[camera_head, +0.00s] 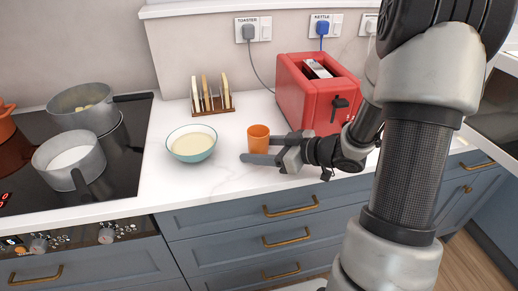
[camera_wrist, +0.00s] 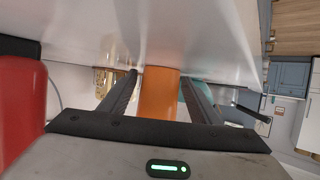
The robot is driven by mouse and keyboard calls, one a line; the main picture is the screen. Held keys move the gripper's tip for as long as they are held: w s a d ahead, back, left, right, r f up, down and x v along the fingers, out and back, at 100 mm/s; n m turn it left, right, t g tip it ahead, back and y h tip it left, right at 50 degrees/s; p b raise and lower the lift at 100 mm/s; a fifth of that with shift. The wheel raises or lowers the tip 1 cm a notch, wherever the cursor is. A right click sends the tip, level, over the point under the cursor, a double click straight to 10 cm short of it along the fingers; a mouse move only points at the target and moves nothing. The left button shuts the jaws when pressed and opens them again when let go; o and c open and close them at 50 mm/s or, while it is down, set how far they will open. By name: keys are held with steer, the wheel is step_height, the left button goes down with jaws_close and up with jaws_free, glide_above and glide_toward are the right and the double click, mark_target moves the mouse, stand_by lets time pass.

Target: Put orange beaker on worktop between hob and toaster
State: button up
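The orange beaker (camera_head: 258,138) stands upright on the white worktop (camera_head: 215,185), between the hob (camera_head: 125,165) on the left and the red toaster (camera_head: 305,100) on the right. My gripper (camera_head: 264,148) reaches in from the right, low over the worktop, with one finger in front of the beaker and the other at its far side. In the wrist view the beaker (camera_wrist: 159,95) sits between the two fingers (camera_wrist: 158,92), with narrow gaps showing beside it. The gripper looks open around it. The far finger's tip is partly hidden by the beaker.
A teal bowl (camera_head: 191,143) of pale food stands close left of the beaker. A toast rack (camera_head: 212,100) is behind it. Two pots (camera_head: 70,162) (camera_head: 83,110) stand on the hob. Clear worktop lies in front of the bowl. Drawers with brass handles (camera_head: 290,206) are below.

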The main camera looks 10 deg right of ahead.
steer(key=shift+r, duration=0.15)
steer(key=shift+s+d+r, duration=0.15)
steer(key=shift+d+r, duration=0.05)
steer(key=p+v, duration=0.3)
steer(key=v, duration=0.8)
steer(key=shift+s+d, duration=0.2)
steer(key=shift+s, duration=0.05)
